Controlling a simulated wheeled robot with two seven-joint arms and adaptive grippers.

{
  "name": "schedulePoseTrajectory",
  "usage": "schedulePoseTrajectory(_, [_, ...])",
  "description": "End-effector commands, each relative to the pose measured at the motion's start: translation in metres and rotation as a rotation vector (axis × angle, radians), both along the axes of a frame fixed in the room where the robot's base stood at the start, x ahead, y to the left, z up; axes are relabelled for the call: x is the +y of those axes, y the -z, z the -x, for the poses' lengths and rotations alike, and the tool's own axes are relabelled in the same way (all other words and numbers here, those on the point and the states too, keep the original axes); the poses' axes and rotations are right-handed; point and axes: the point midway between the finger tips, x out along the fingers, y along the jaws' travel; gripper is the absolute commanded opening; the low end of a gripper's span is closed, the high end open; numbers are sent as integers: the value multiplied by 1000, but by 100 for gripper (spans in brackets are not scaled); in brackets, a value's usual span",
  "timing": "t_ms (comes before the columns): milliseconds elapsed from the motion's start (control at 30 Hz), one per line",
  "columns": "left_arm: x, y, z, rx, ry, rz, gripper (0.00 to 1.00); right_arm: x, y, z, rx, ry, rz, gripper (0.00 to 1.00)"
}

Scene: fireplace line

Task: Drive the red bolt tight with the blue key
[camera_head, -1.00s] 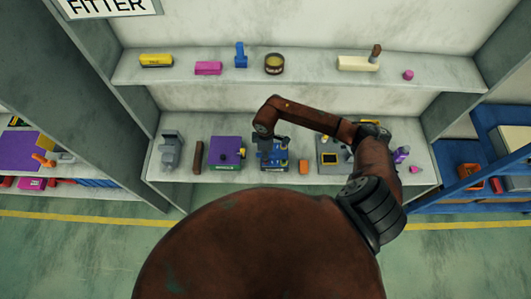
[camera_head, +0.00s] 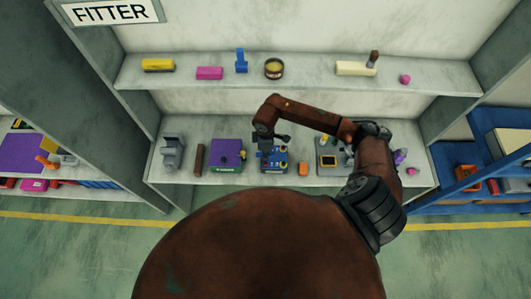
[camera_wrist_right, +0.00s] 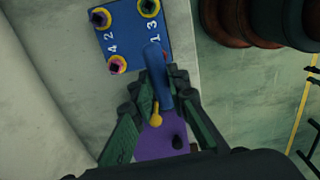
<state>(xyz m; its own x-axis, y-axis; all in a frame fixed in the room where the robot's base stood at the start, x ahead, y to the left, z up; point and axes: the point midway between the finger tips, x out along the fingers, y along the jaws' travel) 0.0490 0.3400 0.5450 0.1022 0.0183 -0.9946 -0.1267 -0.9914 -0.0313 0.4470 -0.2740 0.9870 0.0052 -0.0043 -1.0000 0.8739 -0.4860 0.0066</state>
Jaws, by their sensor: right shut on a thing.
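The blue plate (camera_wrist_right: 128,38) carries numbered bolts with coloured rings. It also shows on the bench in the head view (camera_head: 274,163). My right gripper (camera_wrist_right: 155,98) is shut on the blue key (camera_wrist_right: 156,74), whose far end lies over the plate's edge near the 1 and 3 marks. A small piece of red (camera_wrist_right: 167,57) shows beside the key, probably the red bolt; the key hides most of that spot. I cannot tell whether the key sits on the bolt. My right gripper (camera_head: 266,142) is above the plate's left part in the head view. My left gripper is not in view.
The upper shelf (camera_head: 310,82) holds a blue upright piece (camera_head: 241,61) and several other items.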

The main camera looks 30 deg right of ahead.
Motion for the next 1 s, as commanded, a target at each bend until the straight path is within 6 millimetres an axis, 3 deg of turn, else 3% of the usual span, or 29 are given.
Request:
schedulePoseTrajectory(200, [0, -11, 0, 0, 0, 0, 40, 0, -14, 0, -1, 0, 0, 0])
schedulePoseTrajectory(633, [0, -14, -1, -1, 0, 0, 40, 0, -18, 0, -1, 0, 0, 0])
schedulePoseTrajectory(1000, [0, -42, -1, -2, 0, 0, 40, 0, -53, -1, -3, 0, -1, 0])
